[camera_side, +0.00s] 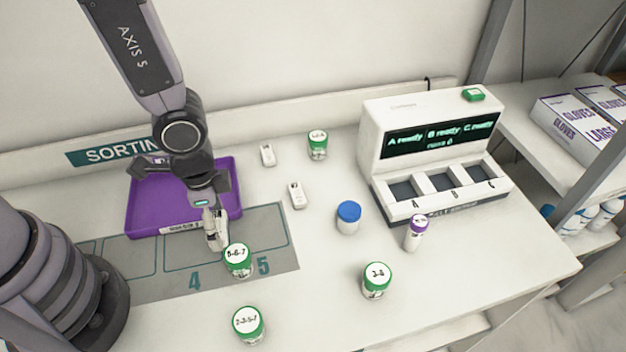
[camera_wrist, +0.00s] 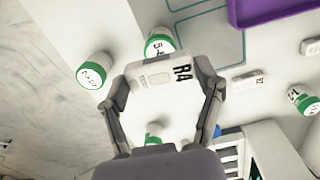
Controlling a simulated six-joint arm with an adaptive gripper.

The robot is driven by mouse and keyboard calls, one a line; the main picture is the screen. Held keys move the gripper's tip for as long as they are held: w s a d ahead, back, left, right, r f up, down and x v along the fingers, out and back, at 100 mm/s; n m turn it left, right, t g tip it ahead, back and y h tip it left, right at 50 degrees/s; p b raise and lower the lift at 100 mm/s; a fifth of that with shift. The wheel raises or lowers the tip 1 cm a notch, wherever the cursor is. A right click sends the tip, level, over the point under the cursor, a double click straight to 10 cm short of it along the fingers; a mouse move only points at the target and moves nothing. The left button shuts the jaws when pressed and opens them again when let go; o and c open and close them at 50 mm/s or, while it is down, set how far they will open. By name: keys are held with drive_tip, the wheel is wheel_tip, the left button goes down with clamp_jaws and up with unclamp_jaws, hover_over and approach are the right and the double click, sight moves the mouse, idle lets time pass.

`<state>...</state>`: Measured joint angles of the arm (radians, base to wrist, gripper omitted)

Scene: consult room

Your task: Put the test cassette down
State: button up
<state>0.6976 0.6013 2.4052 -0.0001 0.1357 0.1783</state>
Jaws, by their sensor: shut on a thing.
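My gripper (camera_side: 215,232) is shut on a white test cassette. In the wrist view the cassette (camera_wrist: 160,76) lies between the two fingers, with "R4" printed at its right end. In the side view the gripper and cassette are over the grey sorting mat (camera_side: 285,262), close behind a green-capped jar marked "5-6-7" (camera_side: 238,258), near slot 4. I cannot tell whether the cassette touches the mat. Two other white cassettes lie on the bench, one further back (camera_side: 267,155) and one nearer the middle (camera_side: 296,195).
A purple tray (camera_side: 134,222) lies behind the mat. Green-capped jars stand at the front (camera_side: 248,325), front right (camera_side: 376,280) and back (camera_side: 318,145). A blue-capped jar (camera_side: 348,218) and a purple-capped tube (camera_side: 415,233) stand before the analyser (camera_side: 400,110) with slots A, B, C.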

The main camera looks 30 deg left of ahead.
drive_tip(key=w+a+f, duration=0.2)
drive_tip(key=w+a, duration=0.6)
drive_tip(key=a, duration=0.1)
drive_tip(key=n, duration=0.1)
approach(182, 190)
drive_tip(key=w+d+r, duration=0.1)
drive_tip(key=w+d, duration=0.1)
drive_tip(key=d, duration=0.2)
drive_tip(key=f, duration=0.7)
drive_tip(key=shift+w+a+f, duration=0.1)
drive_tip(key=shift+a+f, duration=0.2)
drive_tip(key=shift+f, duration=0.3)
drive_tip(key=shift+f, duration=0.1)
drive_tip(key=o, duration=0.9)
